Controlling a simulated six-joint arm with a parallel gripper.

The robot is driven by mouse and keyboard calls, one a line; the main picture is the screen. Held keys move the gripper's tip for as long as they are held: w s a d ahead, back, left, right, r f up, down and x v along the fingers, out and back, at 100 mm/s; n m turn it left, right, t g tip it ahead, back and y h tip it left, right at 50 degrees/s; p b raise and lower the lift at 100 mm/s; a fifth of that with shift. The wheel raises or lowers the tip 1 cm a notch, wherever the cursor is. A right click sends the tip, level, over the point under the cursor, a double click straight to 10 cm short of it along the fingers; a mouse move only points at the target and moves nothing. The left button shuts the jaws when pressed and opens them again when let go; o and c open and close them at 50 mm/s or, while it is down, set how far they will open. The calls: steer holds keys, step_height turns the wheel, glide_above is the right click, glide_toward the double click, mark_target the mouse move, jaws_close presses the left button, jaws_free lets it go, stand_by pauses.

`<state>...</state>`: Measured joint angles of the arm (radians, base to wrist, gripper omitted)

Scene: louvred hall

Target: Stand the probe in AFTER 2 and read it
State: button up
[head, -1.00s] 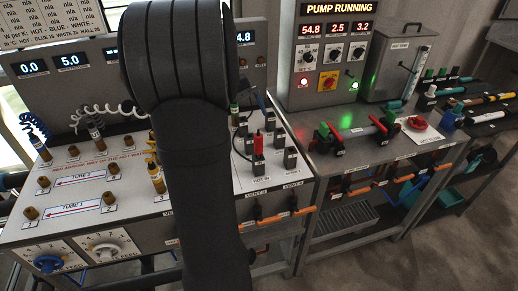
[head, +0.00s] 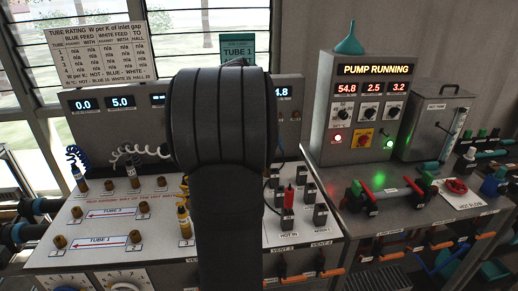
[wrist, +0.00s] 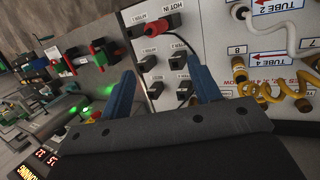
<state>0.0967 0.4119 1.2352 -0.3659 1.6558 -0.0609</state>
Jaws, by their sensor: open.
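The probe with a red handle (head: 289,197) stands upright in the block by the HOT IN label on the panel; its red handle (wrist: 157,28) also shows in the wrist view, with a dark cable. Several black sockets (wrist: 154,88) stand in rows beside it. Some carry AFTER labels, but they are too small to tell surely which one is AFTER 2. My gripper (wrist: 163,68) is open and empty, its two blue fingers apart above the sockets, with the red handle beyond them. In the head view my arm hides the fingers and part of the panel.
Yellow probes with a coiled lead (wrist: 262,92) stand near the gripper's right finger; a white coil (wrist: 285,35) is beyond. The pump box (head: 366,105) reads PUMP RUNNING, 54.8, 2.5, 3.2. Red and green valve handles (head: 362,191) lie right of the panel.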

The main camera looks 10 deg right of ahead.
steer(key=d+f+t, duration=0.1)
steer(key=d, duration=0.2)
steer(key=d+f+m+t+h, duration=0.1)
steer(key=d+f, duration=0.1)
steer(key=d, duration=0.1)
steer(key=s+d+f+t, duration=0.1)
steer(key=d+f, duration=0.1)
steer(key=d, duration=0.2)
steer(key=shift+f+m+t+h, duration=0.15)
steer(key=shift+m+t+h, duration=0.15)
steer(key=shift+t+h, duration=0.1)
steer(key=shift+c, duration=0.6)
steer(key=t+y, duration=0.4)
steer(key=t, duration=0.8)
glide_toward(289, 200)
steer(key=w, duration=0.2)
steer(key=shift+f+x, duration=0.15)
steer(key=shift+x, duration=2.15)
steer(key=shift+f+x, duration=0.2)
steer(key=shift+x, duration=2.15)
steer(key=shift+s+d, duration=0.15)
steer(key=shift+s, duration=0.05)
jaws_close()
